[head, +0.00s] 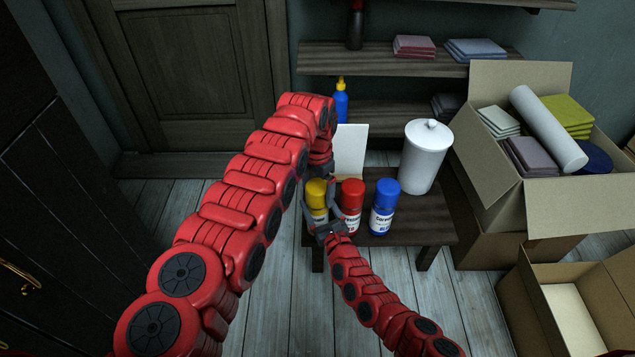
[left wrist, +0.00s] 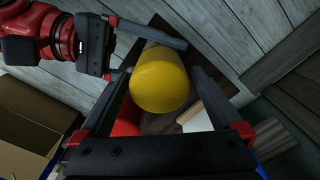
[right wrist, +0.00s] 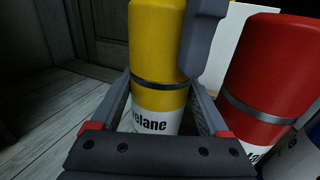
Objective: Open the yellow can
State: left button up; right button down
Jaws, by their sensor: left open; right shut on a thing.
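The yellow can (head: 317,192) stands upright on the small dark table, at the left of a row of cans. My right gripper (head: 328,218) is shut on its lower body from the front; the right wrist view shows the can (right wrist: 158,85) between the fingers, with a white label and a grey band. My left gripper (head: 322,180) comes down from above. In the left wrist view, the round yellow lid (left wrist: 160,80) lies between its open fingers. One grey left finger also shows beside the can's upper part in the right wrist view.
A red can (head: 351,200) stands close on the right, then a blue can (head: 384,205). A white lidded canister (head: 425,157) and a white board (head: 351,150) are behind them on the table (head: 425,228). A filled cardboard box (head: 490,175) is at the right.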

aim_at(317, 185)
pick_arm(q)
jog(key=c, duration=1.5)
jog(key=shift+r, duration=0.15)
jog(key=shift+r, duration=0.95)
jog(key=shift+r, duration=2.05)
pick_arm(e)
grip_release()
